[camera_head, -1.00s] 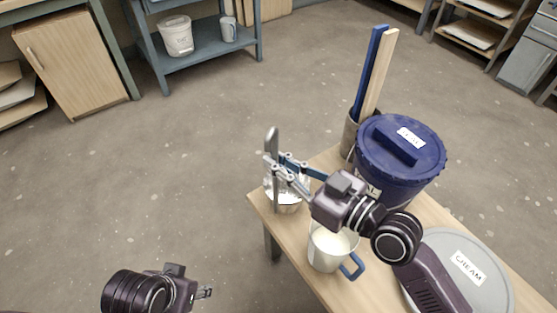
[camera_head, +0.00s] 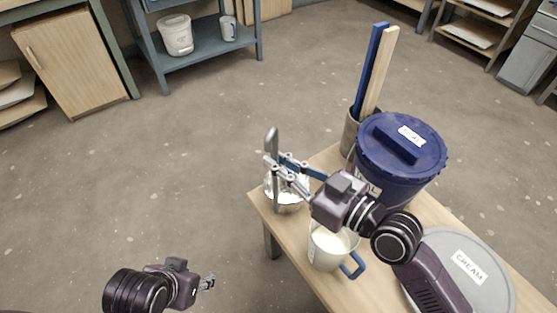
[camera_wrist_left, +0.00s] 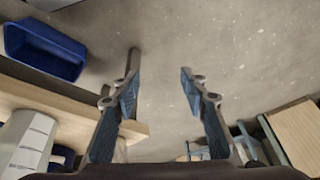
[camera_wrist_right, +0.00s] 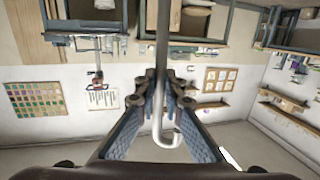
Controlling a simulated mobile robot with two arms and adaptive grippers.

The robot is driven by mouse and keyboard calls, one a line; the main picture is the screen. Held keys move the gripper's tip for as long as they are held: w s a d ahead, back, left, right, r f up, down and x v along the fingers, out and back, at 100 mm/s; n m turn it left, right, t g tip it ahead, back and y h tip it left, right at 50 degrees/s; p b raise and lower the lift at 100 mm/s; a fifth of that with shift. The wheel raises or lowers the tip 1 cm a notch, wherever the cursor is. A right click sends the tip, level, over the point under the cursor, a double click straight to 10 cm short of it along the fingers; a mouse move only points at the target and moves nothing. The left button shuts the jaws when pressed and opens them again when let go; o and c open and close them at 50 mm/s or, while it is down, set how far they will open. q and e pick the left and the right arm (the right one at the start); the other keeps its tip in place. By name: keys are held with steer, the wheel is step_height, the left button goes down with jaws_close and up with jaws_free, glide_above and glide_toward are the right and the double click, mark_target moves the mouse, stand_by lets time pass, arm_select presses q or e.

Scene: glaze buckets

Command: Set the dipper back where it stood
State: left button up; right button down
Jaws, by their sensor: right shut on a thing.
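The dipper (camera_head: 274,172) is a shiny metal ladle with an upright handle, hooked at the top. Its bowl is at the left corner of the wooden table (camera_head: 330,292); I cannot tell if it touches the top. My right gripper (camera_head: 272,162) is shut on the handle above the bowl. In the right wrist view the handle (camera_wrist_right: 160,120) runs between the shut fingers (camera_wrist_right: 160,88), its hook towards me. My left gripper (camera_head: 208,283) is off the table at lower left; in the left wrist view its fingers (camera_wrist_left: 158,85) are apart and empty.
A pale jug (camera_head: 325,252) with a blue handle stands beside the dipper. Behind are a blue lidded bucket (camera_head: 425,160) and a pot (camera_head: 350,132) holding tall sticks. A grey CREAM lid (camera_head: 490,280) is at right. The floor left of the table is clear.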

arm_select(q)
steer(key=shift+w+d+r+t, duration=0.1)
steer(key=shift+w+d+t, duration=0.15)
steer(key=shift+w, duration=0.4)
arm_select(e)
steer(key=shift+f, duration=0.15)
steer(key=c, duration=1.2)
jaws_free()
steer(key=shift+o, duration=0.2)
